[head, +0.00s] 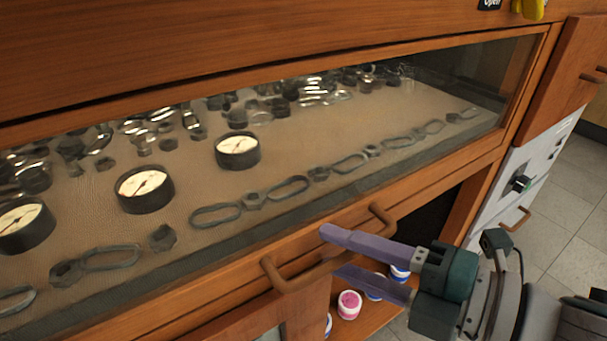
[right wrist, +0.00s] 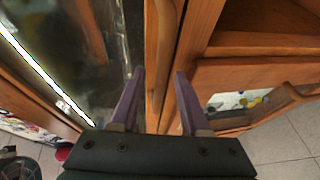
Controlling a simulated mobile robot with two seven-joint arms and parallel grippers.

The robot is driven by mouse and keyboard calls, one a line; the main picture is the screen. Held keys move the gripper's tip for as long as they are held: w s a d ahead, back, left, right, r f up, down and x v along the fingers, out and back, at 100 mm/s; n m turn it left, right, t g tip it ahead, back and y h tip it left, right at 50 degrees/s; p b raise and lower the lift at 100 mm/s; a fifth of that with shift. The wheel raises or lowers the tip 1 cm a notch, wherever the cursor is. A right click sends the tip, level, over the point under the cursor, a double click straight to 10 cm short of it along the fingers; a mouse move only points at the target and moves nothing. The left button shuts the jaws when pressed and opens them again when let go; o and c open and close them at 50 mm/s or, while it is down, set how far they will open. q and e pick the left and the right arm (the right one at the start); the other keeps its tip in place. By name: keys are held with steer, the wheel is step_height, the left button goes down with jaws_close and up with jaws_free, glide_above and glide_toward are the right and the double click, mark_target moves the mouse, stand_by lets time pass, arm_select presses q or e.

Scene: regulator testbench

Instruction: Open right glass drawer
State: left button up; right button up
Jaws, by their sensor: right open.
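The glass-fronted drawer (head: 400,165) is a wide wooden case with a glass pane, and it looks closed. Its curved brown handle (head: 290,284) sits on the lower wooden rail. My right gripper (head: 331,251) is open, with its two purple fingers at the handle, one above and one below the bar. The upper finger hides part of the bar. In the right wrist view the open fingers (right wrist: 158,88) stand on either side of a wooden strip; whether they touch the handle I cannot tell. My left gripper is not in view.
Behind the glass lie round dial gauges (head: 237,150) and several metal links and nuts. Below is an open shelf with small jars (head: 349,304). A white cabinet (head: 520,185) stands at the right, with tiled floor (head: 570,215) beyond.

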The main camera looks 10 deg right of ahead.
steer(key=shift+c, duration=0.3)
jaws_close()
stand_by(1.0)
